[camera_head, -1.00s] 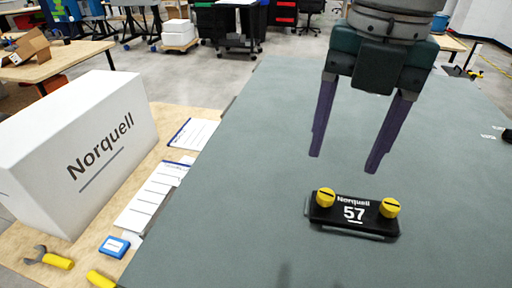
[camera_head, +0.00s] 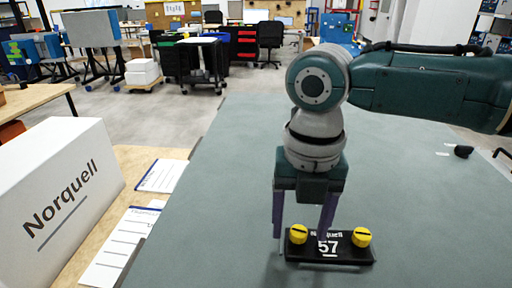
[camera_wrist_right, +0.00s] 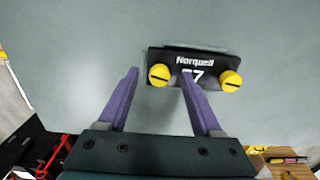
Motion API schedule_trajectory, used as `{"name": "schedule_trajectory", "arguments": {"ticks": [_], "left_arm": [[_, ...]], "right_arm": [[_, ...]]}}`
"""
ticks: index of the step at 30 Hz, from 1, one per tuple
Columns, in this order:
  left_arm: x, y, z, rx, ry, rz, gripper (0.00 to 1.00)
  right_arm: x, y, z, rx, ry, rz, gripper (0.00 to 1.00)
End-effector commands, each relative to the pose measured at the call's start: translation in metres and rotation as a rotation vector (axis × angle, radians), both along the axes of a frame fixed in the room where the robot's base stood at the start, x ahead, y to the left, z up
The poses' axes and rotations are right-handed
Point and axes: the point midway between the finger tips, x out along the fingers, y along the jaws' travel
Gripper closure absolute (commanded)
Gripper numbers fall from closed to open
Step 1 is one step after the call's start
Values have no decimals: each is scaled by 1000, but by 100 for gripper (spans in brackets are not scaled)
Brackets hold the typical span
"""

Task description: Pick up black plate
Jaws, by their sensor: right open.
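The black plate (camera_head: 345,250) lies flat on the grey-green table top, with white "Norquell" and "57" lettering and two yellow knobs, one near each end. It also shows in the right wrist view (camera_wrist_right: 194,62). My right gripper (camera_head: 301,236) points down with its purple fingers apart and empty. In the head view one finger overlaps the plate and the other is left of it. My left gripper is not in view.
The grey-green table (camera_head: 225,200) is clear around the plate. A white Norquell box (camera_head: 95,160) and printed sheets (camera_head: 122,245) lie on a wooden surface at the left. A small dark object (camera_head: 463,151) sits at the table's right.

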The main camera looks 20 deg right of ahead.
Motion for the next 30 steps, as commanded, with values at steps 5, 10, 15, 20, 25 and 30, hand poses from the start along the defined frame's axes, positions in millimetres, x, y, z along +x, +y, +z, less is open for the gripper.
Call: {"name": "schedule_trajectory", "arguments": {"ticks": [5, 10, 15, 20, 25, 30], "left_arm": [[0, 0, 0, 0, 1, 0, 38], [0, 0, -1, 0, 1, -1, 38], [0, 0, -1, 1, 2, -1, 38], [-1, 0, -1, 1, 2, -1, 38], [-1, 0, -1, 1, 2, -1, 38], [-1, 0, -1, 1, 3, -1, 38]], "right_arm": [[0, 0, -1, -1, -1, 0, 33], [0, 0, 0, 0, -1, 0, 51], [0, 0, 0, 0, -1, 0, 70], [0, 0, 0, 0, -1, 0, 88], [0, 0, 0, 0, -1, 0, 100], [0, 0, 0, 0, -1, 0, 100]]}}
